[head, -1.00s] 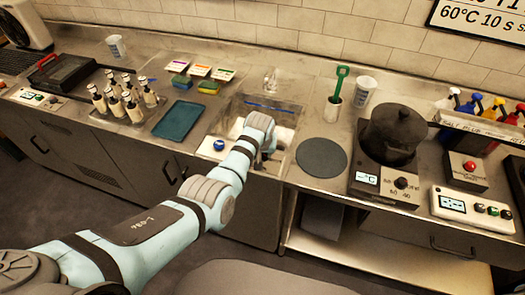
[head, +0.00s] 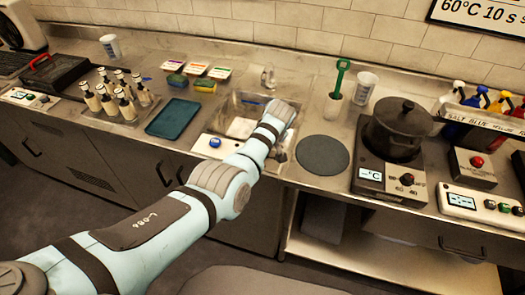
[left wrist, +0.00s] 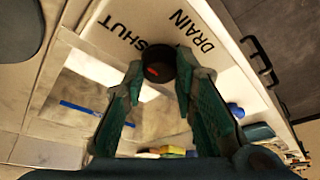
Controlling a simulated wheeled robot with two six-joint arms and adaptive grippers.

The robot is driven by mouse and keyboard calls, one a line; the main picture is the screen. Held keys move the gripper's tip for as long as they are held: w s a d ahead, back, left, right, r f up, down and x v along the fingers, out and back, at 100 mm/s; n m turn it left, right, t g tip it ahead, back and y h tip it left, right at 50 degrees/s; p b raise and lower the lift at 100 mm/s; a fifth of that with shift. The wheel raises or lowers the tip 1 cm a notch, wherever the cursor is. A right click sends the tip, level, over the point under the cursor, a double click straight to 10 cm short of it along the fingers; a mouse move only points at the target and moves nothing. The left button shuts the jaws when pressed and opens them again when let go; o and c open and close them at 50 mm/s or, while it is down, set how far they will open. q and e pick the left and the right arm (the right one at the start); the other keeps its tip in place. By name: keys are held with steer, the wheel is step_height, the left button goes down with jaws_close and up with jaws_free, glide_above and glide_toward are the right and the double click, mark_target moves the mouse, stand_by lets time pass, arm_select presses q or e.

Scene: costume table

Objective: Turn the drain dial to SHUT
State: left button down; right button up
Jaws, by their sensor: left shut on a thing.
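The drain dial (left wrist: 157,64) is a small dark round knob with a red mark, in the left wrist view. It sits on a pale panel (left wrist: 225,70) lettered SHUT and DRAIN. The red mark shows on the side of the knob nearer my fingers; which word it points to I cannot tell for sure. My left gripper (left wrist: 160,76) is shut on the dial, one teal finger on each side. In the head view my left arm reaches over the front of the sink (head: 236,106) and hides the dial and fingers. My right gripper is not in view.
A blue knob (head: 215,142) sits on the sink's front edge, left of my arm. A dark round mat (head: 322,155) lies right of the sink, and a teal tray (head: 173,118) left. A pot (head: 402,130) stands on a hotplate further right.

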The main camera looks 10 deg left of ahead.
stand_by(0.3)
arm_select(q)
steer(key=c, duration=1.3)
jaws_free()
steer(key=v, duration=1.2)
